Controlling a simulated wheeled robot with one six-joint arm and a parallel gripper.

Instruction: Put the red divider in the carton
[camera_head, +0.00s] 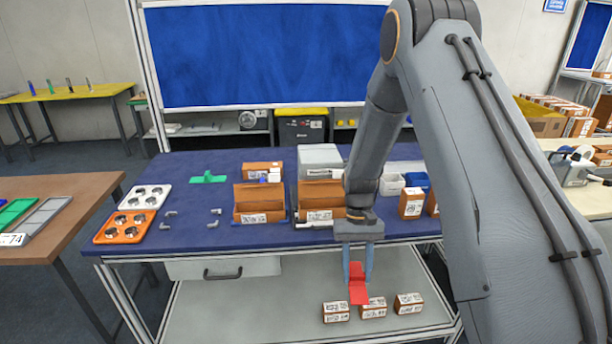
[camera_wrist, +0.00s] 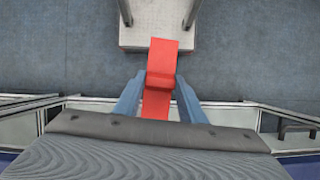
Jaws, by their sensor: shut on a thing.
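My gripper (camera_head: 357,272) is shut on the red divider (camera_head: 358,292), which hangs below the fingertips in front of the blue table's front edge. In the wrist view the red divider (camera_wrist: 161,62) sits between the two blue fingers (camera_wrist: 158,104) and extends beyond them, over the floor. Two open brown cartons with white labels stand on the table behind and above the gripper: a left one (camera_head: 257,218) and a right one (camera_head: 318,215). The right one is partly hidden by my arm. Their insides are hard to make out.
A green divider (camera_head: 208,177) lies on the blue table (camera_head: 180,240). White (camera_head: 146,196) and orange (camera_head: 124,228) trays with metal parts stand at left, with small grey fittings nearby. Several small labelled boxes (camera_head: 372,308) sit on the lower shelf (camera_head: 240,310). A grey box (camera_head: 320,158) stands behind the right carton.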

